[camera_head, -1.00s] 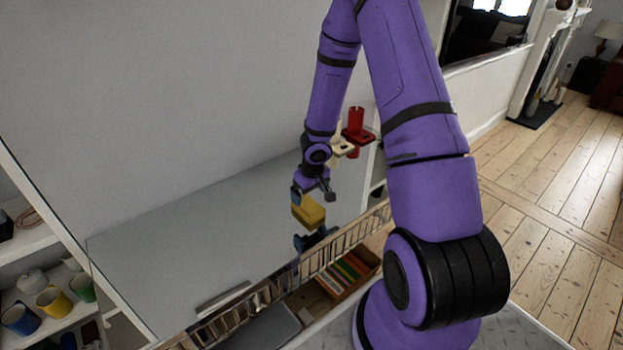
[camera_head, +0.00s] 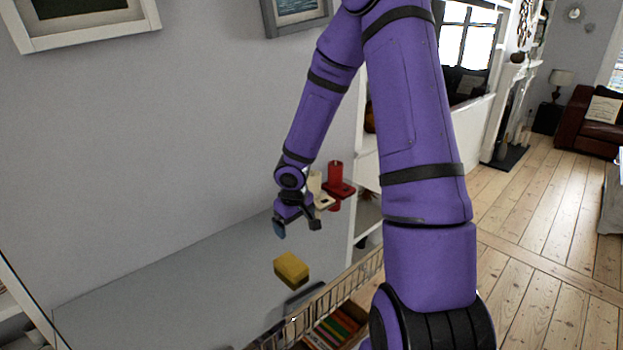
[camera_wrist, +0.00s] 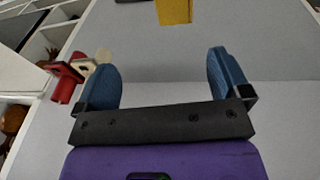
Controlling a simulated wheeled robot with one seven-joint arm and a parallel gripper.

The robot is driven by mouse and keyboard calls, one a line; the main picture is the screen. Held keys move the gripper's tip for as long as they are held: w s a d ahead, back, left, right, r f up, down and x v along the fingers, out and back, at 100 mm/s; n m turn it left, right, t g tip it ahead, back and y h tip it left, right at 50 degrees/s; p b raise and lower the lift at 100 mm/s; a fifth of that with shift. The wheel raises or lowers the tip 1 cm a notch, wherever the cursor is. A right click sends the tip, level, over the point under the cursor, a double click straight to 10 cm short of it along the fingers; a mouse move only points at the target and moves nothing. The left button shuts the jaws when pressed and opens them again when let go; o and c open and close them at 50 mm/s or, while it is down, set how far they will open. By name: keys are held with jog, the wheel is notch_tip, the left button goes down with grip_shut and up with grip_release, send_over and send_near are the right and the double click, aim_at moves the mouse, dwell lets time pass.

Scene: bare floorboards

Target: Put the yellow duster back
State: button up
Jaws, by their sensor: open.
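The yellow duster (camera_head: 291,268) is a block resting on the grey tabletop (camera_head: 180,290), close to the slatted rail. In the wrist view the duster (camera_wrist: 174,12) shows at the top edge, beyond the fingertips and partly cut off. My gripper (camera_head: 296,226) is above the duster and apart from it. Its blue fingers are spread, with nothing between them, as the wrist view shows (camera_wrist: 165,75).
A red holder (camera_head: 336,178) and a cream holder (camera_head: 316,190) stand behind my gripper. The slatted rail (camera_head: 325,305) runs along the near side, with books (camera_head: 335,328) below it. The tabletop left of the duster is clear.

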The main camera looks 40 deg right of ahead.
jog(key=s+a+r+t+h, duration=0.1)
jog(key=s+a+r, duration=0.25)
jog(key=r, duration=0.75)
jog(key=s+a+r+h, duration=0.2)
jog(key=s+r, duration=0.3)
jog(key=r, duration=0.5)
jog(key=s+a+r+y, duration=0.1)
jog(key=s+a+r, duration=0.1)
jog(key=s, duration=0.3)
jog(key=s+a+r+t+y, duration=0.1)
jog(key=s+a+r, duration=0.2)
jog(key=s+r, duration=0.1)
jog(key=s+a+r+t+y, duration=0.1)
jog(key=s+a+r+y, duration=0.1)
jog(key=s, duration=0.4)
notch_tip(320, 180, up, 2)
jog(key=shift+s+a+r, duration=0.1)
jog(key=shift+s+a, duration=0.3)
jog(key=shift+a, duration=0.1)
